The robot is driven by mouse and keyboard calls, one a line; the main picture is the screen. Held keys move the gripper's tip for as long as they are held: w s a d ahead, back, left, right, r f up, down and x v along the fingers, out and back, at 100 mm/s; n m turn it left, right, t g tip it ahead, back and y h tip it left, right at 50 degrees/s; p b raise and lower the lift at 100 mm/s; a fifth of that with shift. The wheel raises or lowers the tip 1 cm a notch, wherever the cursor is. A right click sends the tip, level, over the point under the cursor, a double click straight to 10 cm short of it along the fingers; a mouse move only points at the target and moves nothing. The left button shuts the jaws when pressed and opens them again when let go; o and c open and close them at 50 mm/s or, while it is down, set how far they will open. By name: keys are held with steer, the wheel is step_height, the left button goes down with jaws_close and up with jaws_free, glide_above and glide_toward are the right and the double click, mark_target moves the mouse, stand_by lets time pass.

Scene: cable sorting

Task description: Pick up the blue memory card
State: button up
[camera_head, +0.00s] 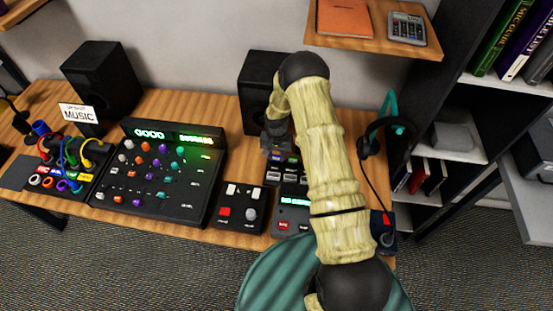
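I cannot clearly make out a blue memory card. My gripper (275,146) points down over the back of a dark device with buttons (287,175), in front of the right speaker. Its fingers are small and dark here, and I cannot tell whether they are open or hold anything. Small coloured spots, some blue, show on the device just below the gripper, too small to identify. My arm covers the device's right side and part of the desk.
The wooden desk (232,247) carries a large mixer (150,175), a small control box (240,207), a cable panel (68,170), two speakers (104,80) (256,92), headphones (371,140) and a dark blue box with a red patch (383,230). A shelf (368,42) overhangs the back.

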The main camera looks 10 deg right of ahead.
steer(key=c, duration=0.3)
steer(key=shift+r, duration=0.15)
step_height(320, 180, up, 10)
steer(key=shift+f+b, duration=0.15)
steer(key=shift+b, duration=1)
